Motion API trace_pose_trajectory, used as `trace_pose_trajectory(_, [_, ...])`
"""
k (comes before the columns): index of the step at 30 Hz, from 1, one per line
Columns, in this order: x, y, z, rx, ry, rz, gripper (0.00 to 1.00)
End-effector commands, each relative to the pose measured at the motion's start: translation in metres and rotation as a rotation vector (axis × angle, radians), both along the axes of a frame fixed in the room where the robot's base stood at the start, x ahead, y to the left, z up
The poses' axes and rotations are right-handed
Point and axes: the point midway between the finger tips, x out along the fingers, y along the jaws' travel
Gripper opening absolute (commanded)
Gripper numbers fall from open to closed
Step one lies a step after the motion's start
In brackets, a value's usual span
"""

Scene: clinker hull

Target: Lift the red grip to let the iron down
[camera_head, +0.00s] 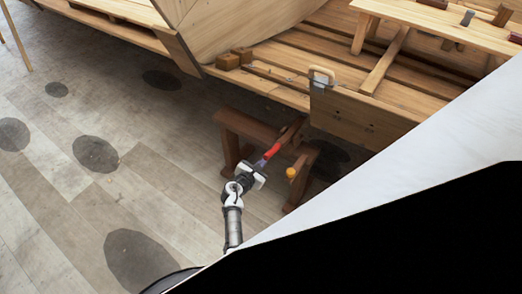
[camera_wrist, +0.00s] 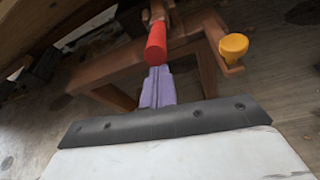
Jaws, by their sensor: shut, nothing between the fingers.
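The red grip (camera_head: 272,151) is a short red cylinder on the end of a brown wooden lever (camera_head: 290,131) at the low wooden bench. In the wrist view the red grip (camera_wrist: 156,42) is just beyond the tips of my gripper (camera_wrist: 157,72). My gripper (camera_head: 263,162) has purple fingers, which are shut with nothing between them. The fingertips are close to the near end of the grip; I cannot tell whether they touch it. I cannot make out the iron for certain in either view.
The low brown bench (camera_head: 246,127) stands on the plank floor below the hull. An orange knob (camera_head: 291,173) on it is right of the grip, and shows in the wrist view (camera_wrist: 233,45). A wooden board (camera_head: 355,118) stands behind. The floor (camera_head: 60,190) at left is clear.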

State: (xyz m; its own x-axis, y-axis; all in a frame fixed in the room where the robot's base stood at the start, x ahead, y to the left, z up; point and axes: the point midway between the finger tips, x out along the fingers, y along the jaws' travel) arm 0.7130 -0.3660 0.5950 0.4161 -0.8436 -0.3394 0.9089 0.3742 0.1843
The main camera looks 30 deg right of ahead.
Motion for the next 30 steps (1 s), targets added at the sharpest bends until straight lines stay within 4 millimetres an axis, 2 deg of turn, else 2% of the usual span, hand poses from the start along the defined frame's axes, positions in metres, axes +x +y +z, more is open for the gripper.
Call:
trace_pose_trajectory(1, [0.007,-0.005,0.014,-0.019,-0.02,0.0,0.0])
trace_pose_trajectory(4, [0.006,-0.003,0.004,-0.018,-0.018,0.0,0.0])
trace_pose_trajectory(11, [0.004,0.01,-0.045,-0.004,0.0,0.002,0.0])
trace_pose_trajectory(13, [-0.001,0.022,-0.027,-0.004,-0.003,0.004,0.0])
trace_pose_trajectory(18, [-0.016,0.048,-0.009,0.0,-0.002,0.004,0.0])
trace_pose_trajectory(24, [-0.028,0.072,0.008,0.001,0.001,0.004,0.0])
trace_pose_trajectory(30, [-0.034,0.083,0.017,0.001,0.002,0.002,0.0])
